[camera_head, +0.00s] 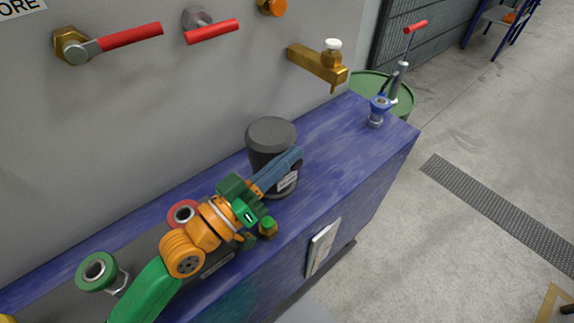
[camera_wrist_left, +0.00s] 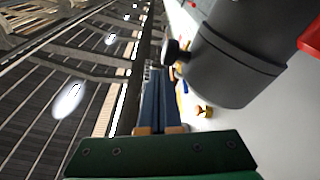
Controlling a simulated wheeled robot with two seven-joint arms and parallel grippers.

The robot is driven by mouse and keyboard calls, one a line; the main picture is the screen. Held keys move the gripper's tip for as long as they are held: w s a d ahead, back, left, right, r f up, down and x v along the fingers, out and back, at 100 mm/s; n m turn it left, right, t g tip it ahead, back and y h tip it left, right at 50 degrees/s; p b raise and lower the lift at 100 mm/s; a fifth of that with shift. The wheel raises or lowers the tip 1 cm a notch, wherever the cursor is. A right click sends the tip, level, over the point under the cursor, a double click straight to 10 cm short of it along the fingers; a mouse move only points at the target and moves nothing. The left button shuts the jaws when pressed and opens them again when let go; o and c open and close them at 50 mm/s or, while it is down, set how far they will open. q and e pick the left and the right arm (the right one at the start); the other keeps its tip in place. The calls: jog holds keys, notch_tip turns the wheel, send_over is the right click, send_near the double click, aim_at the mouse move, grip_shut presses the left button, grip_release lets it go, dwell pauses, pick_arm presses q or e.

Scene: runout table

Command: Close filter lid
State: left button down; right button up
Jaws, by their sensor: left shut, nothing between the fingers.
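The filter is a dark grey upright cylinder with a pale label (camera_head: 287,181), standing on the blue table. Its lid (camera_head: 271,131) is a round grey cap sitting on top of the body; I cannot tell whether it is fully closed. My left gripper (camera_head: 297,153) is shut and empty, its blue fingers in front of the filter and hiding part of its side. In the left wrist view the shut fingers (camera_wrist_left: 158,75) point alongside the grey filter (camera_wrist_left: 236,55), near a black knob (camera_wrist_left: 176,51) on its side. I cannot tell whether they touch. My right gripper is not in view.
The blue table (camera_head: 345,140) is clear right of the filter up to a small blue-topped fitting (camera_head: 377,110). A brass tap (camera_head: 322,65) and red-handled valves (camera_head: 130,37) stick out from the grey wall. A green drum (camera_head: 399,92) stands beyond the table end.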

pick_arm(q)
jog(key=s+r+p, duration=1.2)
jog(key=s+p, duration=0.2)
jog(key=shift+a+p, duration=0.35)
jog(key=shift+a, duration=0.05)
